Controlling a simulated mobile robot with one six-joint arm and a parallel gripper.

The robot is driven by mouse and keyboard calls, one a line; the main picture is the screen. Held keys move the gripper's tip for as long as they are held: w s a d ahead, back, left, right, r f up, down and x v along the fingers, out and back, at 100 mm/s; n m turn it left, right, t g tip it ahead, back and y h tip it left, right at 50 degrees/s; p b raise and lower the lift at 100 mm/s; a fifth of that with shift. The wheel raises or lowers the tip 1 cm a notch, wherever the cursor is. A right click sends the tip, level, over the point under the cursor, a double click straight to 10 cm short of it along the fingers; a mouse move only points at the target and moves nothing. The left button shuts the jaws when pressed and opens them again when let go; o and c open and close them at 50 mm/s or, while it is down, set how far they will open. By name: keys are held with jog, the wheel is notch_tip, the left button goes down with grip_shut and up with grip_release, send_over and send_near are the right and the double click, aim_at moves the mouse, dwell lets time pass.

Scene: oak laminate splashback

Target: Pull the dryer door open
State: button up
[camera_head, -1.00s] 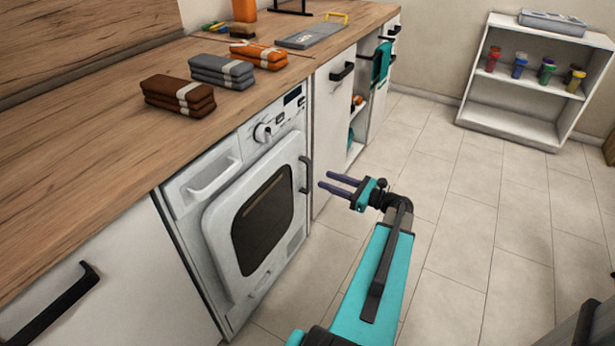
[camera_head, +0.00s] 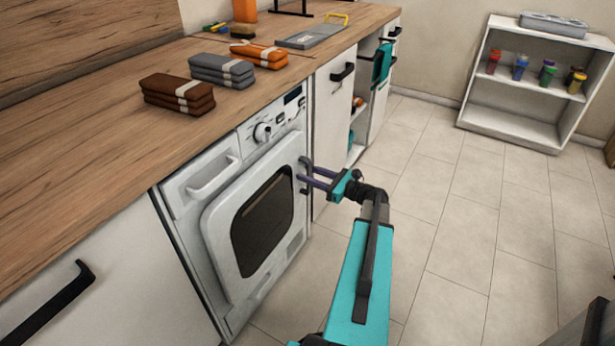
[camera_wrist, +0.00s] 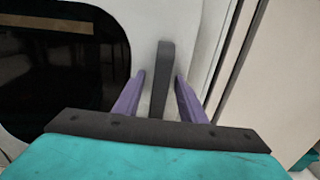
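The white dryer (camera_head: 212,162) is built in under the wooden counter. Its door (camera_head: 222,232), with a dark window (camera_head: 262,222), is closed. A dark vertical handle (camera_head: 305,172) sits at the door's right edge. My gripper (camera_head: 305,184) is at the handle with its two purple fingers pointing at the door. In the wrist view the handle (camera_wrist: 161,80) stands between the open fingers (camera_wrist: 158,90), with a gap visible on each side. The handle's lower part is hidden behind the gripper body.
Folded cloth stacks in brown (camera_head: 178,95), grey (camera_head: 221,70) and orange (camera_head: 259,54) lie on the counter (camera_head: 90,130). A cabinet with a black handle (camera_head: 342,72) adjoins the dryer's right side. The tiled floor (camera_head: 450,230) is clear. A white shelf (camera_head: 510,125) stands at the back right.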

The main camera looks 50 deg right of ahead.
grip_shut()
jog(key=shift+a+f, duration=0.1)
jog(key=shift+a, duration=0.25)
jog(key=shift+s, duration=0.15)
